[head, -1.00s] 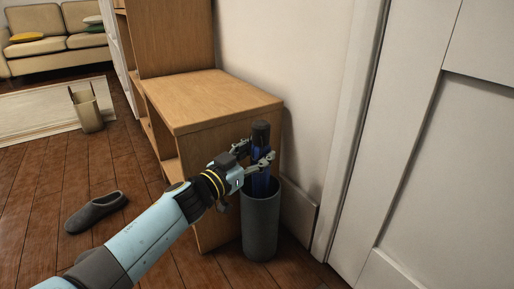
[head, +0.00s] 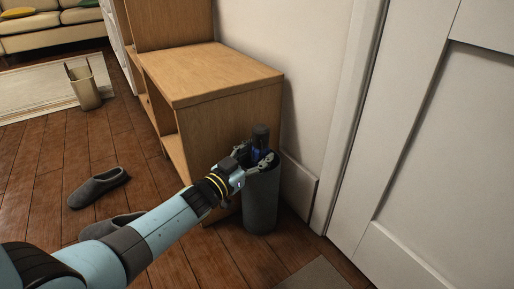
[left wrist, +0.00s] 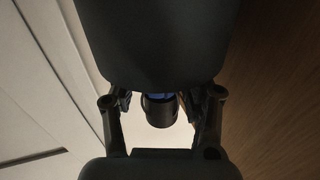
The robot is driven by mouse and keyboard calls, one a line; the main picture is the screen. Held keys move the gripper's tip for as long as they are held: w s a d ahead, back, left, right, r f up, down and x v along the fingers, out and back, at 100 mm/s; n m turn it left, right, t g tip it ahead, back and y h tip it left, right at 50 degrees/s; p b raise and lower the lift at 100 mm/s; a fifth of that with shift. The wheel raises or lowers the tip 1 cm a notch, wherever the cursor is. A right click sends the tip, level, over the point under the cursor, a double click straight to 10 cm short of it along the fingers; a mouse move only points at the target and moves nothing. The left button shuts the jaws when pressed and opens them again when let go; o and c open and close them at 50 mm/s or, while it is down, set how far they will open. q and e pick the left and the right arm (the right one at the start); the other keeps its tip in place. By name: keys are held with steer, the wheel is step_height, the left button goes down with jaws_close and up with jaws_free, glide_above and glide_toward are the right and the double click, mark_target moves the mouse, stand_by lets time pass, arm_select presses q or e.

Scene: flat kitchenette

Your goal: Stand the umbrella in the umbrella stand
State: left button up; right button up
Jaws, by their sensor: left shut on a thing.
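The umbrella (head: 261,137) is dark blue with a black top and stands upright, its lower part hidden inside the umbrella stand. The umbrella stand (head: 261,205) is a tall grey cylinder on the floor beside the wooden cabinet. My left gripper (head: 256,160) is shut on the umbrella just at the stand's rim. In the left wrist view the umbrella's dark round end (left wrist: 160,112) shows between the two fingers. Whether the umbrella touches the bottom of the stand is hidden. My right gripper is not in view.
The wooden cabinet (head: 215,75) stands close behind and left of the stand. A white door (head: 430,150) and wall are at the right. Grey slippers (head: 98,187) lie on the floor at left. A grey mat (head: 314,276) lies in front.

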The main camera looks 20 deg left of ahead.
arm_select(q)
steer(key=shift+f, duration=0.25)
steer(key=o, duration=1.5)
steer(key=v, duration=1.2)
steer(key=shift+f, duration=0.1)
